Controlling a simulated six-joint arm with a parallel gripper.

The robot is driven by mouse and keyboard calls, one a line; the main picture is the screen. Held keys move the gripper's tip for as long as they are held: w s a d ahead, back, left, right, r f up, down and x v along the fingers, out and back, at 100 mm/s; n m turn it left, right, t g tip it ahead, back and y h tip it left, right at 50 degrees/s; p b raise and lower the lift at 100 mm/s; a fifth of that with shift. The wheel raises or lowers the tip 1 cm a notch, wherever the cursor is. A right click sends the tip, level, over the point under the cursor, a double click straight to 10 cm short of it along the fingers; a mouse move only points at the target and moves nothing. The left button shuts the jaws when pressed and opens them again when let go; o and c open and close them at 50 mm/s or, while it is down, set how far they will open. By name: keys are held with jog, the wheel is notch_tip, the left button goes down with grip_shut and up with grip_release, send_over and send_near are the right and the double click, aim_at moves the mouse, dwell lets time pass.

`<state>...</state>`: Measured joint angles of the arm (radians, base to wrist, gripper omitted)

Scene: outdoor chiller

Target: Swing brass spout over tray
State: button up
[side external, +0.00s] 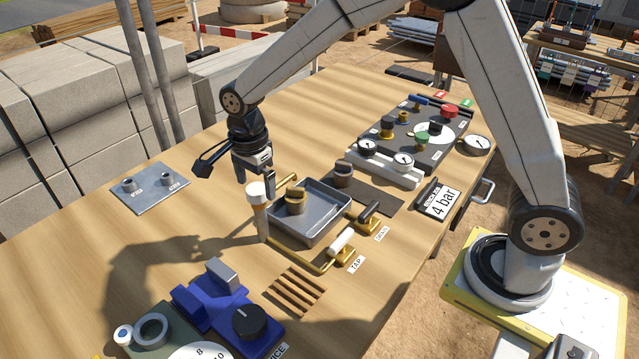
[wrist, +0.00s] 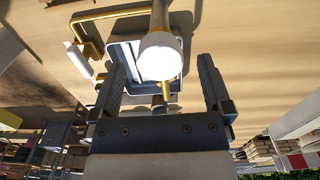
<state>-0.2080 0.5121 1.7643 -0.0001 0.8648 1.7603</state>
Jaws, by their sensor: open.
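A brass spout (side external: 285,184) reaches from near the top of a white-capped post (side external: 256,190) along the far-left edge of the grey tray (side external: 318,240). In the wrist view the white cap (wrist: 160,55) hides part of the spout (wrist: 165,91). The tray also shows there (wrist: 122,52). My gripper (side external: 241,178) is open, just above and behind the post. In the wrist view its fingers (wrist: 163,85) stand apart with the spout showing between them. I cannot tell whether they touch it. A dull brass cup (side external: 295,202) stands in the tray.
A brass pipe (side external: 300,260) runs past the tray's near side to the white-handled tap (side external: 342,243). A black-handled drain valve (side external: 370,214) is at the tray's right. A wooden slatted rack (side external: 297,291) lies in front.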

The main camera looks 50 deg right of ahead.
jog(key=shift+r, duration=2.65)
notch_tip(320, 180, up, 8)
jog(key=shift+f, duration=0.1)
jog(key=s+d+f+n+t, duration=0.1)
jog(key=s+d+f+n, duration=0.3)
jog(key=s+f+n, duration=0.3)
jog(key=s+d+f+n+t, duration=0.1)
jog(key=s+d+f+n, duration=0.4)
jog(key=s+n, duration=0.5)
notch_tip(320, 180, down, 2)
jog(key=shift+d+f+n+t, duration=0.1)
jog(key=shift+d+n+t, duration=0.2)
jog(key=shift+n, duration=0.1)
